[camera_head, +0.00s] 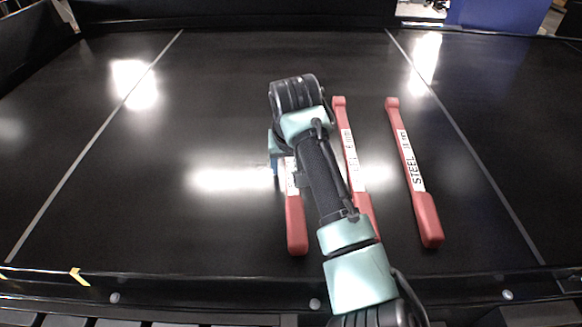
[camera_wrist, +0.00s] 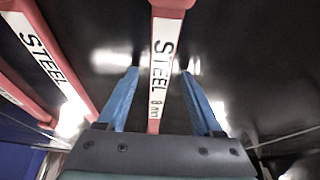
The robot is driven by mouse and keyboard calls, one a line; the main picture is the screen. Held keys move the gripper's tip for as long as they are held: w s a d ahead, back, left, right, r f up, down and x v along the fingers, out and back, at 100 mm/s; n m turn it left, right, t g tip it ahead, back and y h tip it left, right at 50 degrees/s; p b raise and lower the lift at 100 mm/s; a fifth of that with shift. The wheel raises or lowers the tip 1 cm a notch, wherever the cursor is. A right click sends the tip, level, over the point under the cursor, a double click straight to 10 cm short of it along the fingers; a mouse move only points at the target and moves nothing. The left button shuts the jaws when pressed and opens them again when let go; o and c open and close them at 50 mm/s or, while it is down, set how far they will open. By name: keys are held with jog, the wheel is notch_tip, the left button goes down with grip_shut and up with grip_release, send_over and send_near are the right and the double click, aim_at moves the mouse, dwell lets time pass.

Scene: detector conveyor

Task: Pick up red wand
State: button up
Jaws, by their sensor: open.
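Three red wands with white labels lie roughly side by side on the black conveyor. The left wand (camera_head: 296,228) is partly hidden under my arm, with its red lower end showing. The middle wand (camera_head: 340,112) is partly covered by my arm. The right wand (camera_head: 427,220) is fully visible, its label reading STEEL. In the wrist view my gripper (camera_wrist: 160,70) is open, with a blue finger on each side of one wand (camera_wrist: 171,6), labelled STEEL 8 mm. Gaps show between the fingers and this wand.
The conveyor (camera_head: 80,200) is clear to the left and right of the wands, with a thin pale line on each side. A raised dark edge (camera_head: 200,288) runs along the near side. In the wrist view, two other wands lie to the left.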

grip_shut()
jog(key=shift+r, duration=0.15)
